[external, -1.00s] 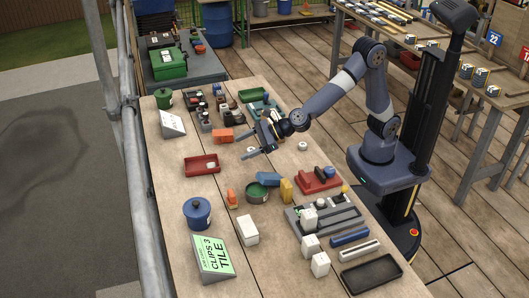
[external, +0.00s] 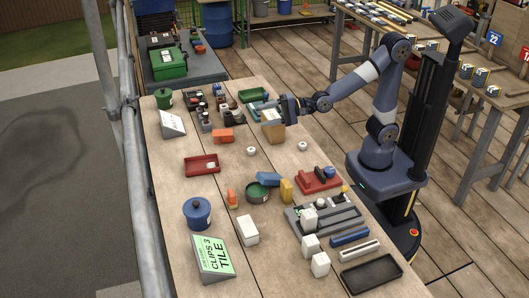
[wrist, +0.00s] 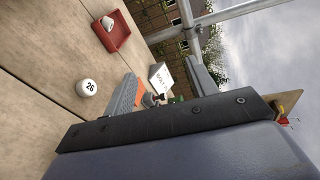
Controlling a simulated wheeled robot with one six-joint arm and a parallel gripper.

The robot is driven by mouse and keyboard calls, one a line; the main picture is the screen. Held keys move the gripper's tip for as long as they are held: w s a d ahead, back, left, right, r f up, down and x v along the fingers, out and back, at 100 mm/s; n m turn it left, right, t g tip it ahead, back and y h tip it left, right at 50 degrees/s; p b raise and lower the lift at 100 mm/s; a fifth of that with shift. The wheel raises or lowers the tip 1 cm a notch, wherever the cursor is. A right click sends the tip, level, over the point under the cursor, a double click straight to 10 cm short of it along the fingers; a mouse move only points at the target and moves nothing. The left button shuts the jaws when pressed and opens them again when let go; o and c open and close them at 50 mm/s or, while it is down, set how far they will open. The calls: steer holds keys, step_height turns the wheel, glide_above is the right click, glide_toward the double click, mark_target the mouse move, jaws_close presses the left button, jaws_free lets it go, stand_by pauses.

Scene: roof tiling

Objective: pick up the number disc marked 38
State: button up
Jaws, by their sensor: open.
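A round white disc marked 26 (wrist: 89,87) lies on the bench in the wrist view. Another white disc (wrist: 108,22) sits in the red tray (wrist: 122,32); its number is too small to read. In the external view, one white disc (external: 251,151) lies mid-bench and another (external: 302,146) nearer the bench's right edge, both unreadable. I cannot make out 38 on any disc. My gripper (external: 268,106) is raised over the far part of the bench, beyond both loose discs. In the wrist view its jaws (wrist: 162,88) are apart, with nothing seen held between them.
A tan block-like object (external: 272,130) shows just below my gripper. The red tray (external: 188,171), a green tin (external: 257,192), a blue pot (external: 197,214) and an orange block (external: 223,136) stand on the bench. Bare wood surrounds the loose discs.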

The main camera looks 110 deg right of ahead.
steer(key=s+d+f+n+t+y+b, duration=0.1)
steer(key=s+f+n+b, duration=0.1)
steer(key=s+n, duration=0.8)
steer(key=n+y+b, duration=0.2)
steer(key=n, duration=0.7)
glide_above(303, 144)
steer(key=d, duration=0.4)
steer(key=shift+g, duration=0.3)
step_height(303, 144, down, 8)
steer(key=shift+s+a+f, duration=0.1)
steer(key=shift+s, duration=0.05)
steer(key=s+a+f+n+y, duration=0.2)
steer(key=s+f, duration=0.1)
steer(key=s+f+n, duration=0.1)
steer(key=f+n, duration=0.1)
steer(key=shift+s+a+g+y, duration=0.2)
steer(key=shift+a+g+y, duration=0.2)
steer(key=shift+b+x, duration=0.75)
steer(key=shift+x, duration=1.7)
